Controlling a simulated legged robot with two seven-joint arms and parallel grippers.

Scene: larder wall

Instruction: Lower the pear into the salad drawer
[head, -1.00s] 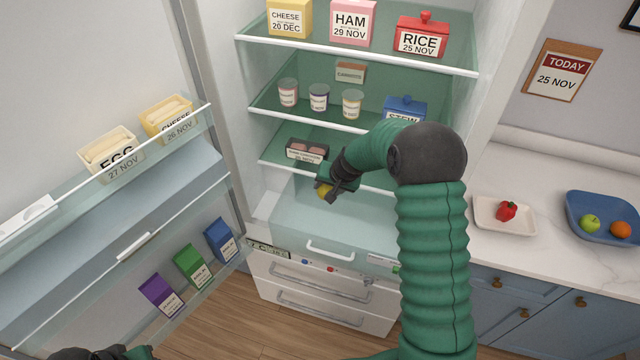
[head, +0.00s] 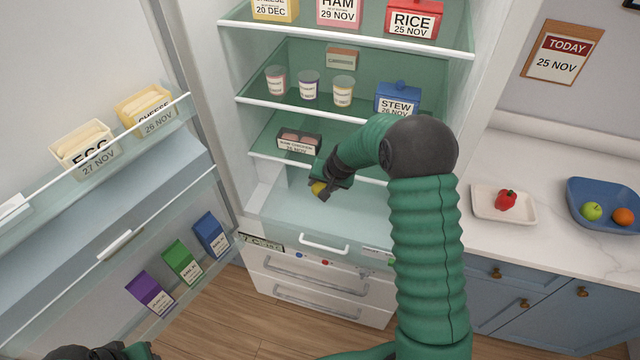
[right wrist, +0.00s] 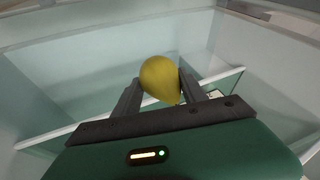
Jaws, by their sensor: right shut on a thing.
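The yellow pear (right wrist: 160,79) is held between the two dark fingers of my right gripper (right wrist: 161,92) in the right wrist view. In the head view the pear (head: 318,188) shows small at the tip of my right gripper (head: 322,191). The clear salad drawer (head: 325,243), with a white handle, is at the bottom of the fridge, under the lowest shelf. The pear appears above the drawer; its exact height over it is hard to tell. My left gripper (head: 100,352) shows only in part at the bottom left edge, and its fingers cannot be made out.
A shelf with a raw chicken pack (head: 299,142) is just behind my right gripper. The open fridge door (head: 105,230) with cartons stands at left. A counter at right holds a plate with a red pepper (head: 506,200) and a blue fruit bowl (head: 604,222).

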